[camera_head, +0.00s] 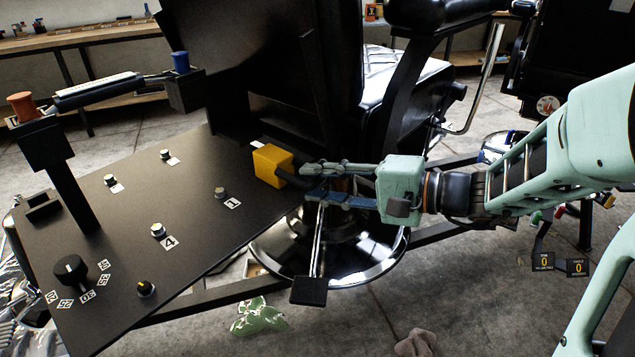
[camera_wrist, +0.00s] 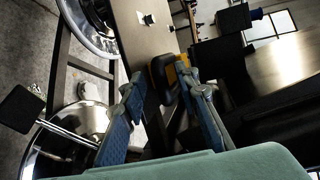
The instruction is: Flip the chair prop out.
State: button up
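No part is labelled as the chair prop, so I cannot tell for certain which it is. A yellow block (camera_head: 272,165) with a dark curved piece (camera_head: 291,180) sits at the right edge of the black panel, beside the chair. My gripper (camera_head: 308,181) points at this piece from the right. In the wrist view, my gripper (camera_wrist: 160,84) has its blue-grey fingers apart, with the dark piece (camera_wrist: 163,78) in line with the gap. The yellow block (camera_wrist: 182,62) is partly hidden behind a finger. I cannot tell whether the fingers touch the piece.
The black panel (camera_head: 120,215) with knobs and number labels fills the left. The black chair (camera_head: 275,70) stands behind, on a round chrome base (camera_head: 350,270). A chrome rod with a black pad (camera_head: 309,291) hangs below my gripper. Cloths (camera_head: 258,318) lie on the floor.

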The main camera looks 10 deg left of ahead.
jog(key=v, duration=1.1)
jog(key=shift+d, duration=0.25)
jog(key=shift+r, duration=0.15)
